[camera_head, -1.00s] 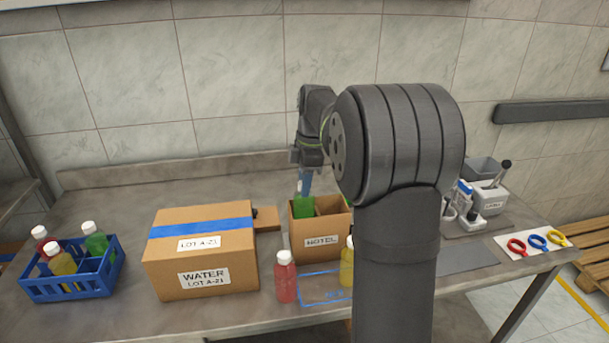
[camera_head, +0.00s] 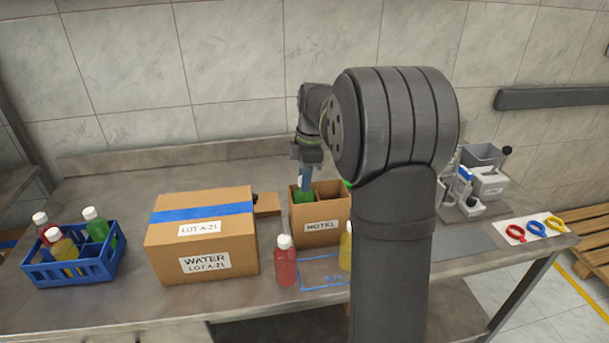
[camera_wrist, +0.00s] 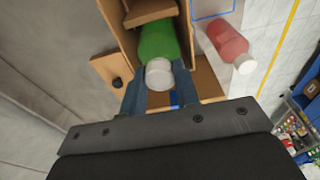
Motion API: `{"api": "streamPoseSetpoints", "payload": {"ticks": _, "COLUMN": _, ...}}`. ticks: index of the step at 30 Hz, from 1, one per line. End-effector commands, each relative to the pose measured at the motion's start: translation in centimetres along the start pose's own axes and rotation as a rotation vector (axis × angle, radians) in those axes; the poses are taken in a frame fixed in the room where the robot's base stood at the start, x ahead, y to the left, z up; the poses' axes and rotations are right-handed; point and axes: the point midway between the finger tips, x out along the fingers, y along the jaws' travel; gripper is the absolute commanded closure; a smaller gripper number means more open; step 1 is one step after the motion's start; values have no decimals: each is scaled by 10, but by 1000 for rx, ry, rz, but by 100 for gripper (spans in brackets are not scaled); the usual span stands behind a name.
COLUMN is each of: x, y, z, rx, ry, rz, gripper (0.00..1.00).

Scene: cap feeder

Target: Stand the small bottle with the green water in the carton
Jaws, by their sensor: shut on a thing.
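The small bottle with green water (camera_head: 304,195) has a white cap and stands roughly upright inside the left compartment of the open carton labelled HOTEL (camera_head: 320,230). Its lower part is hidden by the carton wall. My gripper (camera_head: 306,180) is above it, its fingers pointing down. In the wrist view my gripper (camera_wrist: 159,88) is shut on the bottle near its white cap, and the green body (camera_wrist: 157,40) reaches down between the carton walls (camera_wrist: 127,38). Whether the bottle touches the carton floor is hidden.
A red bottle (camera_head: 285,262) and a yellow one (camera_head: 345,250) stand in front of the carton. A closed WATER box (camera_head: 203,262) is left of it, then a blue crate (camera_head: 72,272) with several bottles. A green patch (camera_head: 347,184) shows partly behind my arm.

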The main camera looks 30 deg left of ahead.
Motion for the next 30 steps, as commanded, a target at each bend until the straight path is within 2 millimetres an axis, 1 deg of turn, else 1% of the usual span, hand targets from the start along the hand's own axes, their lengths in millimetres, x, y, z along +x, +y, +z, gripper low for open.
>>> {"api": "streamPoseSetpoints", "payload": {"ticks": 15, "x": 22, "y": 0, "z": 3, "rx": 0, "ry": 0, "rz": 1, "gripper": 100}}
{"api": "streamPoseSetpoints", "payload": {"ticks": 26, "x": 23, "y": 0, "z": 3, "rx": 0, "ry": 0, "rz": 1, "gripper": 100}}
{"api": "streamPoseSetpoints", "payload": {"ticks": 27, "x": 23, "y": 0, "z": 3, "rx": 0, "ry": 0, "rz": 1, "gripper": 64}}
{"api": "streamPoseSetpoints", "payload": {"ticks": 30, "x": 23, "y": 0, "z": 3, "rx": 0, "ry": 0, "rz": 1, "gripper": 46}}
